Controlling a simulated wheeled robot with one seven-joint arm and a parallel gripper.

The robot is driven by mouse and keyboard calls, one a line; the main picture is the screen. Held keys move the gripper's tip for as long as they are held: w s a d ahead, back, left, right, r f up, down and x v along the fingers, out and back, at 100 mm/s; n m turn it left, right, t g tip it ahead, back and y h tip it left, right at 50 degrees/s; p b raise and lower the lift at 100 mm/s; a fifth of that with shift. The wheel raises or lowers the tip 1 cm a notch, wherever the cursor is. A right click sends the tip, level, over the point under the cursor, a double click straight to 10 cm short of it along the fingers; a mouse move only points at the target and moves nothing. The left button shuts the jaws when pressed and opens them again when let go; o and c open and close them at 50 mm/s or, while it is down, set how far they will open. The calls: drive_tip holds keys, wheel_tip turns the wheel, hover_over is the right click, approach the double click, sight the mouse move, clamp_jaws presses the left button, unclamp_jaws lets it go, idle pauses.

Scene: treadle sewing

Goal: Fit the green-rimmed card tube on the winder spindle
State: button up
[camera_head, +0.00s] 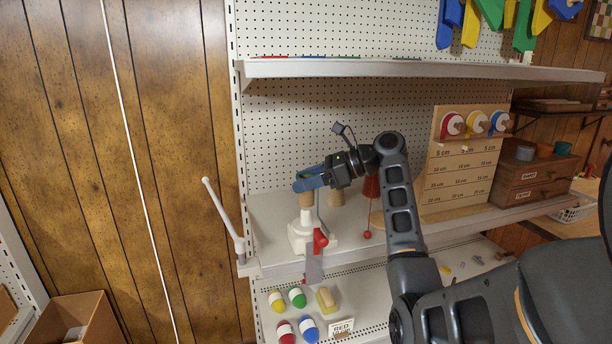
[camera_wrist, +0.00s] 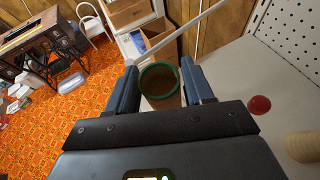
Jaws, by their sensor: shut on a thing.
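My gripper (camera_head: 306,184) is shut on the green-rimmed card tube. In the wrist view its green rim (camera_wrist: 159,67) shows between the two blue fingers (camera_wrist: 160,88), with the open end facing the camera. In the head view the tube's tan lower part (camera_head: 306,201) shows below the fingers, directly over the white winder (camera_head: 302,238) with its red part (camera_head: 320,240). The spindle is hidden, so I cannot tell whether the tube is around it or just above it.
A tan cylinder (camera_head: 336,198) stands on the shelf (camera_head: 268,208) right of the winder; a red ball (camera_head: 367,235) is nearby. A ruled board (camera_head: 460,175) with coloured spools and a small drawer cabinet (camera_head: 533,182) stand further right. Coloured spools (camera_head: 297,297) lie on the shelf below.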

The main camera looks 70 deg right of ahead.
sight(306, 209)
drive_tip(key=shift+f, duration=2.65)
drive_tip(key=o, duration=1.1)
drive_tip(key=shift+c, duration=0.2)
drive_tip(key=b+v, duration=0.1)
drive_tip(key=v, duration=0.6)
drive_tip(key=shift+s, duration=0.4)
drive_tip(key=shift+d, duration=0.1)
